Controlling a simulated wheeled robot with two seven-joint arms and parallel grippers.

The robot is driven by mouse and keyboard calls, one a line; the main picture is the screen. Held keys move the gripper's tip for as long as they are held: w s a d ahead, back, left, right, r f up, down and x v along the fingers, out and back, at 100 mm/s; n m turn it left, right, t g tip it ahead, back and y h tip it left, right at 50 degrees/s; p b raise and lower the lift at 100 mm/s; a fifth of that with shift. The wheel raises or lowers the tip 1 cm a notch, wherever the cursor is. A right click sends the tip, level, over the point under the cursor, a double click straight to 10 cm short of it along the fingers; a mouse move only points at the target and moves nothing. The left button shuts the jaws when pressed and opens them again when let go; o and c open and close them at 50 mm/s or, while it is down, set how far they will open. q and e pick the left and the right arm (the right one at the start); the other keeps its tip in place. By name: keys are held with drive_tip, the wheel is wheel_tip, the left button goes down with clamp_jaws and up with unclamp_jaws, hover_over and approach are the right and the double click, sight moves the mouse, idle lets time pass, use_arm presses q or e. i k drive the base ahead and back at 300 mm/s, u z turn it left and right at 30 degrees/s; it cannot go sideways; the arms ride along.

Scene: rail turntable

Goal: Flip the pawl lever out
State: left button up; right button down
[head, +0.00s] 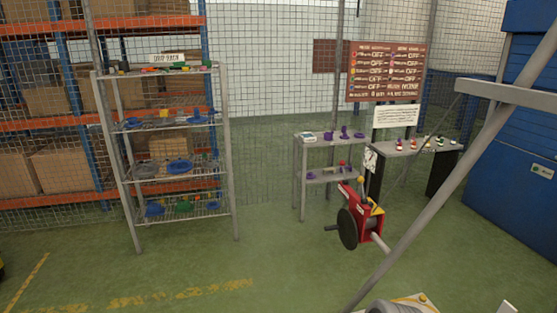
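A red winch-like unit (368,222) stands right of centre, with a black round disc (347,229) on its left side. A short lever with a yellow ball knob (361,180) sticks up from its top, and a yellow piece (377,209) sits on its upper right. I cannot tell which of these parts is the pawl lever, or its position, at this size. Neither of my grippers can be made out in the head view.
A long grey diagonal bar (440,200) crosses right of the winch. A wire shelf (165,129) with coloured parts stands left; a small shelf (322,142) and sign board (385,72) stand behind the winch. A blue cabinet (515,150) is at right. The green floor (200,265) at left is open.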

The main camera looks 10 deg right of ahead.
sight(364, 201)
drive_tip(key=u, duration=0.4)
drive_tip(key=i, duration=1.95)
drive_tip(key=z, duration=1)
drive_tip(key=i, duration=1.3)
drive_tip(key=z, duration=1.1)
